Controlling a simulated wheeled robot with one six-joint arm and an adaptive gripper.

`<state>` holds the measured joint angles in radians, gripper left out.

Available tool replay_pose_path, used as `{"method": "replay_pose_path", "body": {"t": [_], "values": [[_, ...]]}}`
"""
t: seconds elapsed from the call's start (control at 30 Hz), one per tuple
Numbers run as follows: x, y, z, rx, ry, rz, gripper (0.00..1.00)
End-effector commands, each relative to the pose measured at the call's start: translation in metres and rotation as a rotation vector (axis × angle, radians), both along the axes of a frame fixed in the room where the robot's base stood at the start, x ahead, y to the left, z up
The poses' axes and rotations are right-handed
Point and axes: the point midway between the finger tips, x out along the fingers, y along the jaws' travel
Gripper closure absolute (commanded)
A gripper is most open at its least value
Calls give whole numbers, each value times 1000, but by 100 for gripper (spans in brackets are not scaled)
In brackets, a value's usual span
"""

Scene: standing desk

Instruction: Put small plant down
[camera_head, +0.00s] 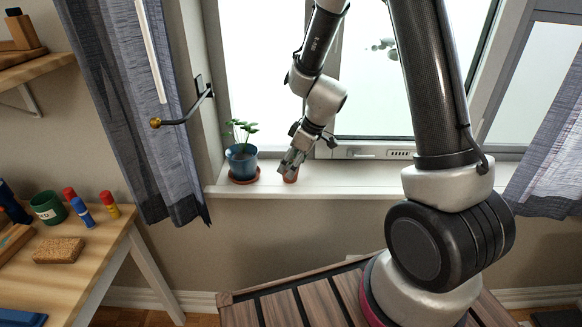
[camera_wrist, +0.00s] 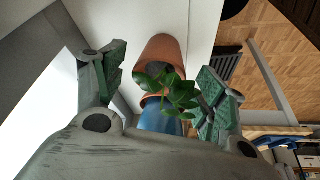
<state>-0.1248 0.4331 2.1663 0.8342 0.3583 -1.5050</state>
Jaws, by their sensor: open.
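The small plant sits in a terracotta pot (camera_head: 291,178) on the white window sill (camera_head: 340,178). Whether a finger touches the plant, I cannot tell.
A larger plant in a blue pot (camera_head: 241,163) stands on a terracotta saucer to the left on the sill. The blue pot (camera_wrist: 160,120) also shows in the wrist view. The sill is clear to the right.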

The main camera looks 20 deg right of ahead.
Motion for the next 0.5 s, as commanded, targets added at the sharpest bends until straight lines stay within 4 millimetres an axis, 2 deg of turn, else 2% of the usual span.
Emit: {"method": "replay_pose_path", "body": {"t": [0.1,0.3,0.5], "values": [[-6,-8,26,0,-6,-1,28],[-17,-21,67,0,-5,-1,28],[-24,-28,90,0,-2,-2,28]]}}
